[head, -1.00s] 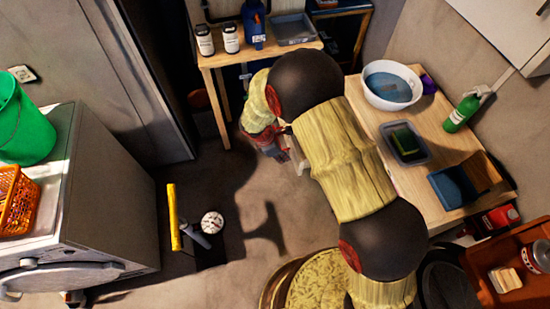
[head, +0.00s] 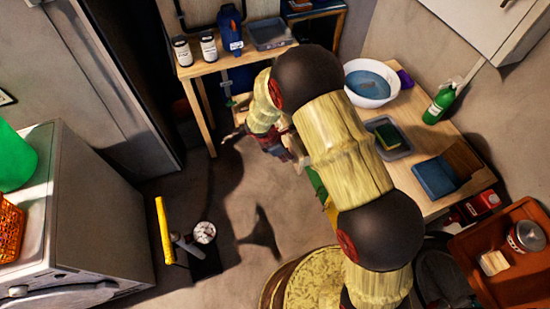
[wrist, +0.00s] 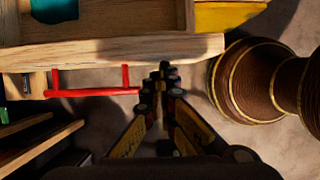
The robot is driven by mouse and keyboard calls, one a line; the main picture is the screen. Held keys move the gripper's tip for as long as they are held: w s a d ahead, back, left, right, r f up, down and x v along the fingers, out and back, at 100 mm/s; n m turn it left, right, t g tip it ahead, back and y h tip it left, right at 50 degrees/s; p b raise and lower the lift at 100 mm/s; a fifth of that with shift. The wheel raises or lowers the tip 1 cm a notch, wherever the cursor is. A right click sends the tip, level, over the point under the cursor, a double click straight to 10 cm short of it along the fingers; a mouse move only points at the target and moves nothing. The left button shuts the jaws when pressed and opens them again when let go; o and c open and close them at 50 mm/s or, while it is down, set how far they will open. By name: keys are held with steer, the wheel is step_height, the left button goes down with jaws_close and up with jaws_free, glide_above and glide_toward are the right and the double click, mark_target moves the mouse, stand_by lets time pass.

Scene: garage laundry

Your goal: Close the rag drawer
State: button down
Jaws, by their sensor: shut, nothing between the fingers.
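A wooden drawer stands open at the top of the wrist view, with its pale front board (wrist: 110,52) running across the picture. Part of its hollow inside shows, with a dark bluish item (wrist: 54,10) at the left. A red bar handle (wrist: 92,92) sits on the front. My gripper (wrist: 163,72) is shut and empty, its tips at the front board just right of the handle. Whether they touch it I cannot tell. In the head view my arm hides most of the drawer; my gripper (head: 298,163) shows beside the worktable.
A yellow item (wrist: 228,16) lies beside the drawer. A washer (head: 95,210) stands left. Floor (head: 240,200) between is mostly clear.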

steer(key=w+d+p, duration=0.1)
steer(key=w+d, duration=0.1)
steer(key=d, duration=0.5)
steer(key=w+d+p, duration=0.1)
steer(key=w+d, duration=0.1)
steer(key=d, duration=0.5)
steer(key=w+d+p, duration=0.1)
steer(key=w+d, duration=0.2)
steer(key=d, duration=0.4)
steer(key=shift+d+p, duration=0.1)
steer(key=shift+p, duration=0.25)
steer(key=shift+s+a, duration=0.15)
steer(key=shift+a, duration=0.35)
steer(key=a, duration=0.1)
steer(key=s+a, duration=0.1)
steer(key=a, duration=0.1)
steer(key=p+v, duration=0.2)
steer(key=v, duration=0.8)
steer(key=shift+p, duration=0.35)
